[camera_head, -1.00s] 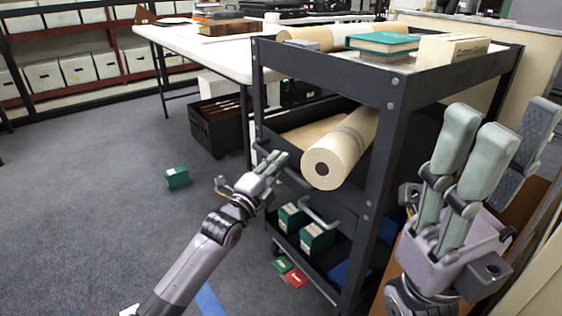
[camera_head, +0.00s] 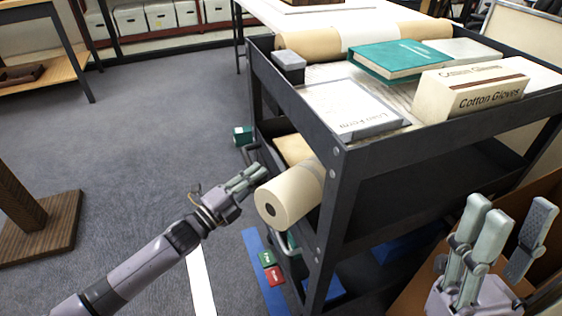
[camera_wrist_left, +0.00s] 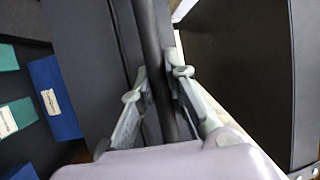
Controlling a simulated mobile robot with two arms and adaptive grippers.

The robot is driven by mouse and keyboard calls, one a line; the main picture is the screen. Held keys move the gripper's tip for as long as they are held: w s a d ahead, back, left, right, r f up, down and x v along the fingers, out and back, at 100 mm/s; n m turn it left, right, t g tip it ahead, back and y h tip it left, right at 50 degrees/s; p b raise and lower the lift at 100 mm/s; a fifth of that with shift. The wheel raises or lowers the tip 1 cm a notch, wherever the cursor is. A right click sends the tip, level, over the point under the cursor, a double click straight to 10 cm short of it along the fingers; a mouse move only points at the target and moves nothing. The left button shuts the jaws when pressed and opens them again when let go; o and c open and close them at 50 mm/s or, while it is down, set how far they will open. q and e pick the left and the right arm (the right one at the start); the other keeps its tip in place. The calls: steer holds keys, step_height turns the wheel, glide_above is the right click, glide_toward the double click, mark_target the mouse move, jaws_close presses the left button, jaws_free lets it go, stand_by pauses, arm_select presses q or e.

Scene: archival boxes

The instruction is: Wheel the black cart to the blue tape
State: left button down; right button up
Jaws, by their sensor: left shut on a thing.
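The black cart (camera_head: 338,205) stands at centre right, carrying a teal book (camera_head: 400,60), a cotton gloves box (camera_head: 470,95) and a protruding paper roll (camera_head: 290,196). The blue tape (camera_head: 256,262) is a strip on the floor close beside the cart's near left side; part is hidden by the cart. My left gripper (camera_head: 248,180) is at the cart's left end, shut on its handle bar. The left wrist view shows its fingers on either side of the dark bar (camera_wrist_left: 158,35). My right gripper (camera_head: 510,232) is held at the lower right, fingers apart and empty.
A white strip (camera_head: 201,285) lies on the floor left of the tape. A green box (camera_head: 242,135) sits on the floor behind the handle. A wooden base (camera_head: 38,228) stands at far left. The carpet (camera_head: 140,140) between is open.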

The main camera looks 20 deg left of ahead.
arm_select(q)
steer(key=s+a+p, duration=0.2)
steer(key=s+a, duration=0.4)
steer(key=a, duration=0.2)
steer(key=shift+a+p, duration=0.2)
steer(key=shift+p, duration=0.1)
arm_select(e)
steer(key=w+a+f+g+h, duration=0.1)
steer(key=w+f+g+h, duration=0.1)
steer(key=w+f+g, duration=0.5)
steer(key=shift+w+a+f+g+h, duration=0.4)
steer(key=shift+w+g, duration=0.3)
steer(key=shift+w, duration=1.3)
arm_select(q)
steer(key=shift+f, duration=0.1)
steer(key=c, duration=1.6)
jaws_free()
steer(key=shift+o, duration=0.2)
arm_select(e)
steer(key=shift+r, duration=0.1)
